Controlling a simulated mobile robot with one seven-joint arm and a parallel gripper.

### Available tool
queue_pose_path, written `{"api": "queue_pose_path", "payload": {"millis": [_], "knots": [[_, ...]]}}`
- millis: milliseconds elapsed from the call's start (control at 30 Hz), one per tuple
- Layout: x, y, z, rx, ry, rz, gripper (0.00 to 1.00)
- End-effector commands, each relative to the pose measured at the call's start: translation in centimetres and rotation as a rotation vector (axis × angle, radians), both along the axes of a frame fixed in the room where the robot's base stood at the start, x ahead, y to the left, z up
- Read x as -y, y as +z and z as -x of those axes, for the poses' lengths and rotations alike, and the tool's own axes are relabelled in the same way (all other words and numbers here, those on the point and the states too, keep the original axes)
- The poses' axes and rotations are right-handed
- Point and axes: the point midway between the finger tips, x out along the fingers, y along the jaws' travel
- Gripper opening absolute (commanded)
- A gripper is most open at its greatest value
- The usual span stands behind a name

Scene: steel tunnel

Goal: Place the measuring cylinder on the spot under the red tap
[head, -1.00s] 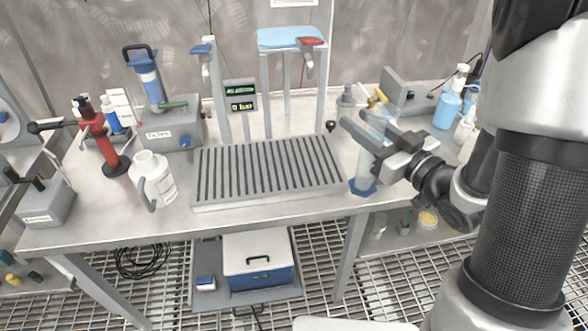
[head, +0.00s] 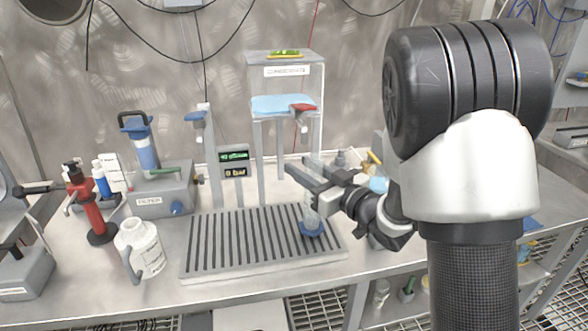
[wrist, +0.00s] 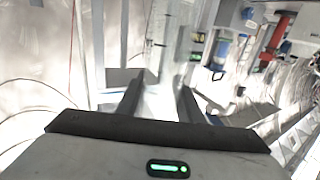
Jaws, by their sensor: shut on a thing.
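The clear measuring cylinder (head: 312,213) with a blue foot stands upright in my gripper (head: 306,172), which is shut around its upper part. In the head view its foot appears over the right end of the slatted drip tray (head: 215,262); I cannot tell whether it touches the slats. The red tap (head: 303,107) is on the right stand, above and slightly left of the cylinder. The spot under it is partly hidden by my gripper. In the wrist view, my gripper's fingers (wrist: 160,98) show with a pale, blurred shape between them.
A blue tap (head: 196,117) is on the left stand, with a display box (head: 234,162) between the stands. Bottles crowd the table behind my gripper.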

Motion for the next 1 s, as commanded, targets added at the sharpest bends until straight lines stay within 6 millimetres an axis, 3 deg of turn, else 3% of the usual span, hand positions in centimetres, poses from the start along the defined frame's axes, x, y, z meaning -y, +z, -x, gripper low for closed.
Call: {"api": "queue_pose_path", "payload": {"millis": [200,300,733,767,800,867,1000], "knots": [[-2.7,-0.5,-2.6,-0.001,0.003,0.001,0.00],[-2.4,-1.5,-2.5,0.000,0.001,0.001,0.00],[-2.4,-2.0,-2.5,0.002,0.001,0.001,0.00],[-2.4,-1.8,-2.5,0.001,0.001,0.001,0.38],[-2.4,-1.8,-2.5,0.001,0.001,0.001,0.45],[-2.4,-1.8,-2.5,0.001,0.001,0.001,0.52],[-2.4,-1.8,-2.5,0.001,0.001,0.001,0.52]]}}
